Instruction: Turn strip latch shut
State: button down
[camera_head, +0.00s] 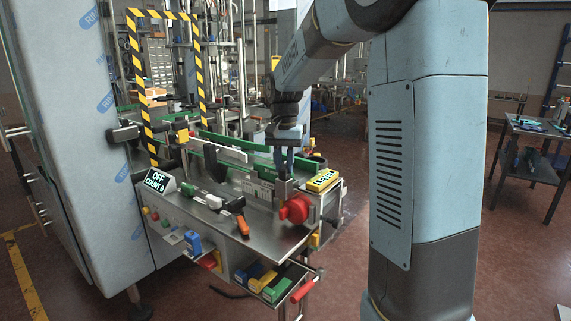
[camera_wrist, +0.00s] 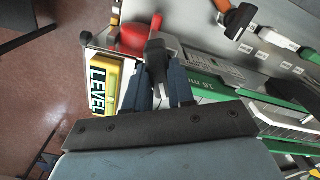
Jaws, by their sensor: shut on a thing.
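My gripper (camera_head: 284,168) reaches down over the right end of the steel machine table. In the wrist view its two blue fingers (camera_wrist: 161,76) are closed on a dark grey upright piece, which looks like the strip latch (camera_wrist: 155,52). The fingers hide its lower part, and its turn angle is hard to tell. A red round knob (camera_head: 295,208) sits just below the gripper at the table's front edge; it also shows in the wrist view (camera_wrist: 140,38), close beyond the fingertips.
A yellow LEVEL block (camera_head: 322,180) stands close right of the gripper. Green-edged guide rails (camera_head: 235,145) run behind it. An orange-handled tool (camera_head: 242,225) and an OFF / COUNT 0 display (camera_head: 158,181) are to the left.

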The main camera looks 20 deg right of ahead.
aim_at(284, 165)
jog(key=m, duration=0.5)
jog(key=shift+a+r+m, duration=0.1)
jog(key=shift+m, duration=0.2)
dwell(0.4)
jog(key=c, duration=1)
grip_release()
jog(key=shift+o, duration=0.2)
notch_tip(284, 165, up, 14)
jog(key=shift+f, duration=0.25)
jog(key=s+f+n+t, duration=0.2)
jog(key=s+f+n, duration=0.1)
jog(key=s, duration=0.6)
jog(key=s+f+n+t, duration=0.1)
jog(key=s+f+n, duration=0.2)
jog(key=s, duration=0.6)
jog(key=s+f+n+t, duration=0.2)
jog(key=s+n, duration=0.3)
jog(key=s, duration=0.5)
jog(key=shift+d+f+t, duration=0.3)
jog(key=shift+d+f, duration=0.1)
jog(key=shift+f, duration=0.35)
